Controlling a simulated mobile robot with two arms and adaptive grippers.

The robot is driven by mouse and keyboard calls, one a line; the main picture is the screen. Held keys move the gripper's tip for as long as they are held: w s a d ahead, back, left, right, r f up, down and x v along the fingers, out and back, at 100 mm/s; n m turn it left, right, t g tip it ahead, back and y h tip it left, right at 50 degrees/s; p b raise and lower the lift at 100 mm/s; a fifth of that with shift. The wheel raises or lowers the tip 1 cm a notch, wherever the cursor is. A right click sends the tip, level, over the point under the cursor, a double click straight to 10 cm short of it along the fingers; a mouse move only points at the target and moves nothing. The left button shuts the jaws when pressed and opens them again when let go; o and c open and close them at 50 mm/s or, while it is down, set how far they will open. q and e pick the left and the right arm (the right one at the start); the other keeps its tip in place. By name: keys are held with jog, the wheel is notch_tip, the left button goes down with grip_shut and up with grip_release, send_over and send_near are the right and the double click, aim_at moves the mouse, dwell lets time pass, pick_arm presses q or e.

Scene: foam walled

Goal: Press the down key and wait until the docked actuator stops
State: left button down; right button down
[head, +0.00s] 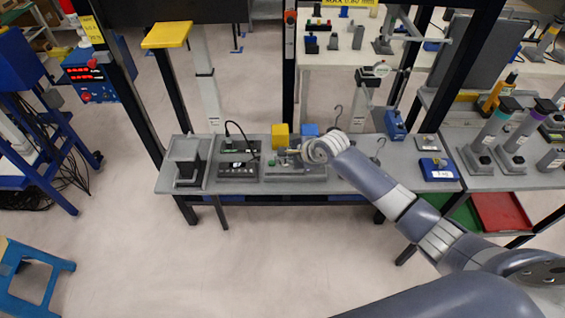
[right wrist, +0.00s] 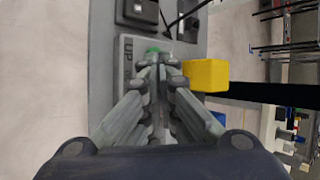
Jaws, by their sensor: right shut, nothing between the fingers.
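My right gripper (head: 290,151) reaches in over the grey bench, fingers shut and empty. In the right wrist view, its closed fingertips (right wrist: 157,62) are at a green key (right wrist: 153,50) on a grey key panel (right wrist: 128,80). Whether they touch it, I cannot tell. The panel's dark lettering seems to read "UP"; no second key shows clearly, as the fingers cover part of the panel. In the head view the panel (head: 283,174) lies partly under the gripper. My left gripper is out of view.
A yellow block (head: 280,136) stands close behind the fingers and shows beside them in the right wrist view (right wrist: 206,75). A blue block (head: 309,130) is right of it. A grey fixture (head: 187,158) stands at the bench's left end. Dark uprights frame the bench.

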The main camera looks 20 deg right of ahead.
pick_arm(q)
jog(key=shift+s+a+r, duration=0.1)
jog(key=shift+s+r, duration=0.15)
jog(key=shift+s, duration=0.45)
pick_arm(e)
jog(key=w+r+m, duration=0.3)
jog(key=r, duration=0.2)
jog(key=shift+w+d+r+m+t, duration=0.3)
jog(key=shift+w+d+r+t, duration=0.05)
jog(key=shift+d+r+t, duration=0.05)
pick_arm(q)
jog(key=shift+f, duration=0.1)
pick_arm(e)
jog(key=shift+f, duration=0.1)
